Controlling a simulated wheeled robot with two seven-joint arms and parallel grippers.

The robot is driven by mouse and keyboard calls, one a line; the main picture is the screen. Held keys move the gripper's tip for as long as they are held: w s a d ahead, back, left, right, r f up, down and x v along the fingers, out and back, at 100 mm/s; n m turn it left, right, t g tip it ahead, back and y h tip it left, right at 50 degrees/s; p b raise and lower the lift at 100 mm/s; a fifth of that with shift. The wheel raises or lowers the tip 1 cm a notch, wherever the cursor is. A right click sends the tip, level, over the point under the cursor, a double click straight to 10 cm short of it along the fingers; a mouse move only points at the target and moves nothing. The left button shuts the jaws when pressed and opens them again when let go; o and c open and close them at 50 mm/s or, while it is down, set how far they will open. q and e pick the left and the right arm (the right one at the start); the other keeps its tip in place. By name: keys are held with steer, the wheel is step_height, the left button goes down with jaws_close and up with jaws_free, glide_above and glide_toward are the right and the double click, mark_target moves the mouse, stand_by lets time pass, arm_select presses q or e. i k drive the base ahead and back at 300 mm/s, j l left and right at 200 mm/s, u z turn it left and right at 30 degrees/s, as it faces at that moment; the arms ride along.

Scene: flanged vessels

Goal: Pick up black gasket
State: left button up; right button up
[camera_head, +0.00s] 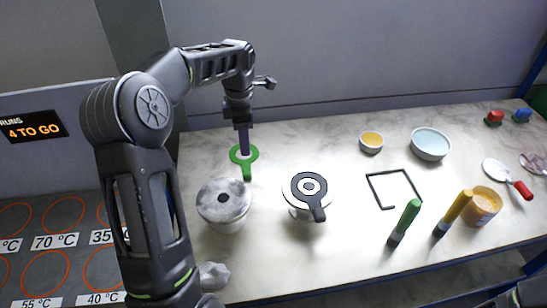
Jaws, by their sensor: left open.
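The black gasket (317,204), a flat ring with a handle-like tab, lies on top of the right flanged vessel (294,210). Its tab points toward the front of the table. My left gripper (243,150) is open and points down at the back left of the table, to the left of the black gasket and apart from it. A green gasket (249,170), a ring with a tab, is right at the left gripper's fingertips. I cannot tell whether they touch it. My right gripper is not in view.
A grey-topped vessel (223,200) stands left of the black gasket. A black square outline (371,187), a green marker (405,222), a yellow marker (455,211) and an orange-yellow tub (484,208) are to the right. Bowls (430,146) stand behind. A crumpled white lump (214,275) lies in front.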

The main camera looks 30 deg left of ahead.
mark_target(313, 201)
steer(key=i+l+u, duration=0.1)
steer(key=l+u, duration=0.25)
steer(key=l, duration=0.6)
steer(key=l+u, duration=0.35)
steer(key=l, duration=0.6)
steer(key=k, duration=0.05)
